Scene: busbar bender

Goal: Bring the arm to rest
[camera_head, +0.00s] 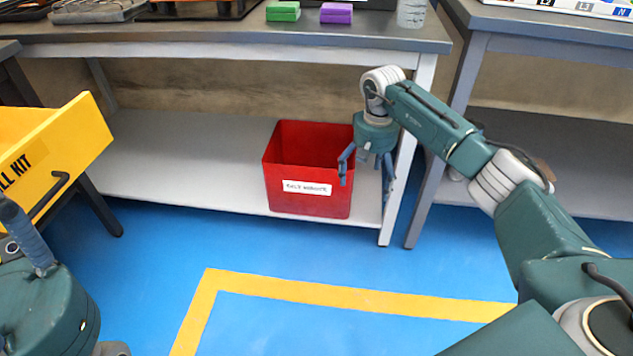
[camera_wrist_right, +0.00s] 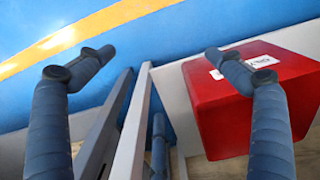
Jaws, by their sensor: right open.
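My right arm (camera_head: 440,130) reaches in from the right and bends down at its wrist. My right gripper (camera_head: 366,172) hangs fingers down in front of the right side of the red bin and the table leg. It is open and empty.
The red bin (camera_head: 315,205) with a white label stands on the lower shelf (camera_head: 180,160) of a workbench (camera_head: 230,38). Green (camera_head: 283,11) and purple (camera_head: 336,13) blocks lie on top. A yellow drawer (camera_head: 80,140) juts out at left. Blue floor (camera_head: 330,325) in front is clear.

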